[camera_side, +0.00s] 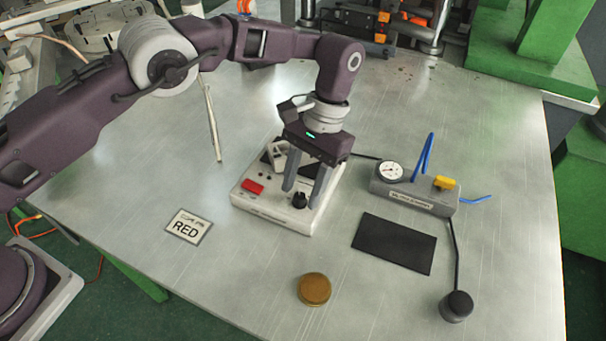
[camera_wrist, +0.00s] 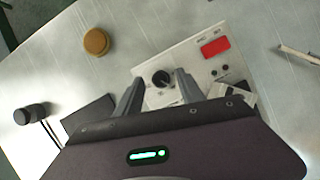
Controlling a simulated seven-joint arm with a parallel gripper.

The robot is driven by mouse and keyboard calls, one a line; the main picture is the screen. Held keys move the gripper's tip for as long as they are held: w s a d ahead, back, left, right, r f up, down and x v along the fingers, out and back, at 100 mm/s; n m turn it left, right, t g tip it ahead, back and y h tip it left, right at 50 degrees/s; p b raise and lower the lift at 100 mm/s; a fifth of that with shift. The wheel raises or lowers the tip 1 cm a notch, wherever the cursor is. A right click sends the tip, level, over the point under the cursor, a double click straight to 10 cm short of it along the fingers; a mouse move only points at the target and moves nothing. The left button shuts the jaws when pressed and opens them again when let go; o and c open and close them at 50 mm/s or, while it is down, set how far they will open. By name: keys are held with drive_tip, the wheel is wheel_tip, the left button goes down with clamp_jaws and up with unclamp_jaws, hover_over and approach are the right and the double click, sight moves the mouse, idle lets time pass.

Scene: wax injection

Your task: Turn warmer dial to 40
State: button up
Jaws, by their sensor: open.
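The warmer is a white box (camera_side: 271,213) in the middle of the table, with a red switch (camera_side: 252,187) on its left side. Its black dial (camera_side: 299,200) sits near the front right of the top face. My gripper (camera_side: 304,196) points down over the warmer, with its fingers just above and around the dial's area. In the wrist view the dial (camera_wrist: 161,78) shows ahead of and between the two open fingers (camera_wrist: 158,82). Nothing is held. The dial's number marks are too small to read.
A grey box with a gauge (camera_side: 391,171), blue tube and yellow part stands right of the warmer. The front table is mostly clear.

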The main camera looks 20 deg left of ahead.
wheel_tip(320, 180, up, 9)
drive_tip(key=shift+w+d+r, duration=0.15)
drive_tip(key=shift+w, duration=0.3)
wheel_tip(320, 180, up, 11)
drive_tip(key=n+t+h, duration=0.1)
drive_tip(key=t, duration=0.1)
hover_over(306, 196)
drive_tip(key=w+a, duration=0.1)
drive_tip(key=a, duration=0.5)
drive_tip(key=s+a+r+n+t+h, duration=0.1)
drive_tip(key=s+a+r+t, duration=0.1)
drive_tip(key=s+a+r, duration=0.35)
drive_tip(key=s+a+r+t, duration=0.3)
drive_tip(key=s+a+r, duration=0.1)
drive_tip(key=s+a, duration=0.4)
drive_tip(key=s+a+f+n+t, duration=0.1)
drive_tip(key=s+a+f+t, duration=0.2)
drive_tip(key=s+f, duration=0.4)
drive_tip(key=s+a, duration=0.1)
drive_tip(key=s, duration=0.4)
drive_tip(key=shift+s+a+f+y, duration=0.15)
drive_tip(key=shift+a+y, duration=0.15)
drive_tip(key=shift+y, duration=0.1)
